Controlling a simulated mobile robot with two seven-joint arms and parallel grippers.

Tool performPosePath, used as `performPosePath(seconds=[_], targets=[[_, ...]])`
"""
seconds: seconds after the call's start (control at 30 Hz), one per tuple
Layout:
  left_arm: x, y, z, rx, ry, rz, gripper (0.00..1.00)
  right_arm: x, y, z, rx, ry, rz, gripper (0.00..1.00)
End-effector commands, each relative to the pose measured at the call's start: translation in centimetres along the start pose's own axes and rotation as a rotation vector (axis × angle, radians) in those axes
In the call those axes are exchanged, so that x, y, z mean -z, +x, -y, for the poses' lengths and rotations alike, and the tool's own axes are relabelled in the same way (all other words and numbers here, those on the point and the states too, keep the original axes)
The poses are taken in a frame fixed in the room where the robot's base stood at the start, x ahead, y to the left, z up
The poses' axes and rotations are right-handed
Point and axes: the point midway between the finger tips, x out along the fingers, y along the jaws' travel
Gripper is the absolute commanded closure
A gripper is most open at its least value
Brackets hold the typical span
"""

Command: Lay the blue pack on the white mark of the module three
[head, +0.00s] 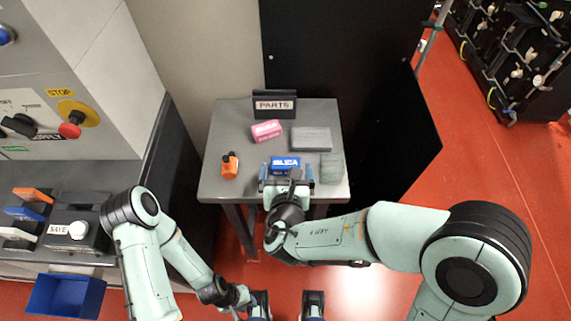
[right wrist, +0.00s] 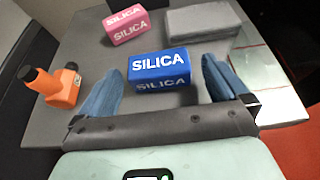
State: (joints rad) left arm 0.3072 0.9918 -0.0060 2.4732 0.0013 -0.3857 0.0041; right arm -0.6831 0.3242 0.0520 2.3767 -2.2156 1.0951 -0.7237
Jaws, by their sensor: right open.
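The blue pack (head: 285,163), lettered SILICA, lies on the grey table; it also shows in the right wrist view (right wrist: 159,68). My right gripper (head: 287,178) is open at the table's near edge, its blue fingers (right wrist: 163,85) apart on either side of the pack's near side. I see no grip on the pack. My left gripper (head: 238,298) is low at the bottom of the head view, away from the table; its fingers are not clear. I cannot make out module three or its white mark.
A black panel (head: 350,60) stands behind. Black racks (head: 520,60) stand far right; red floor lies between.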

Motion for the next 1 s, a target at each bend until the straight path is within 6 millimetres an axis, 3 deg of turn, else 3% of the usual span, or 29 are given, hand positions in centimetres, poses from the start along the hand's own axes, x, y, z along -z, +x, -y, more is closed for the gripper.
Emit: performPosePath(seconds=[0.2, 0.5, 0.53, 0.67, 0.73, 0.77, 1.0], targets=[[0.0, -0.2, -0.1, 0.000, 0.000, -0.001, 0.69, 0.2, 3.1, -0.2, 0.003, 0.001, -0.002, 0.00], [0.0, -0.2, -0.1, 0.000, 0.000, -0.001, 0.69, 0.2, 3.7, -0.2, 0.001, 0.000, -0.001, 0.00], [0.0, -0.2, -0.1, 0.000, 0.000, -0.001, 0.69, 0.2, 3.6, -0.2, 0.001, 0.000, -0.001, 0.06], [0.0, -0.2, -0.1, 0.000, 0.000, -0.001, 0.69, 0.2, 3.6, -0.2, 0.001, 0.000, -0.001, 0.48], [0.0, -0.2, -0.1, 0.000, 0.000, -0.001, 0.69, 0.1, 3.6, -0.2, 0.001, 0.000, 0.000, 0.48], [0.0, -0.2, -0.1, 0.000, 0.000, -0.001, 0.69, 0.1, 3.6, -0.2, 0.001, 0.000, 0.000, 0.53], [0.0, -0.3, -0.1, 0.000, 0.000, -0.001, 0.69, -0.1, 3.5, -0.2, 0.001, 0.001, 0.001, 0.53]])
